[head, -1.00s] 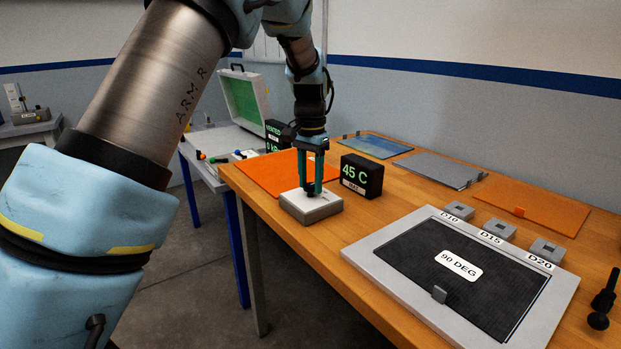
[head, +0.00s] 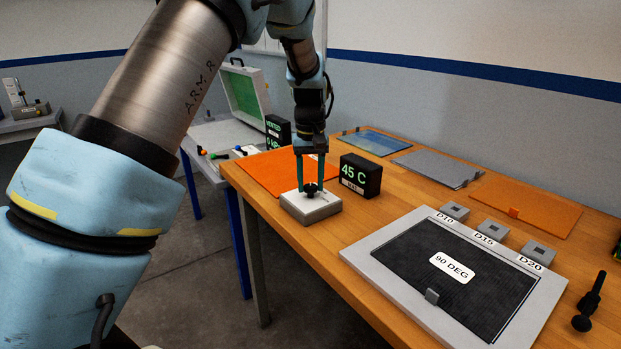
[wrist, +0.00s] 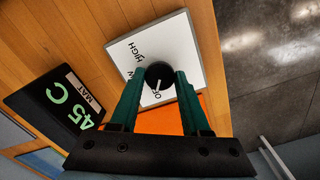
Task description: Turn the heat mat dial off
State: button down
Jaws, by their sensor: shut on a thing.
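The heat mat dial is a black round knob (wrist: 159,75) on a white-topped box (head: 311,206) near the table's left edge. My gripper (head: 311,188) points straight down, with its two green fingers on either side of the knob, shut on it. In the wrist view the fingers (wrist: 161,78) flank the knob over the box's white face (wrist: 127,55). HIGH is printed on that face; other lettering, starting "OF", is partly hidden. A small white mark on the knob seems to point towards the "OF" lettering. The MAT display (head: 361,174) beside the box reads 45 C.
An orange mat (head: 262,178) lies behind the box. A framed black panel marked 90 DEG (head: 408,304) lies front right, with small grey blocks (head: 491,231) beside it. Blue, grey and orange sheets (head: 525,205) lie along the back.

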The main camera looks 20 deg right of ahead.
aim_at(310, 186)
jog(key=shift+n, duration=0.7)
jog(key=shift+c, duration=1.8)
grip_release()
jog(key=shift+r, duration=0.1)
notch_tip(310, 186, up, 11)
jog(key=b, duration=0.1)
jog(key=shift+b, duration=0.4)
jog(key=shift+f, duration=0.2)
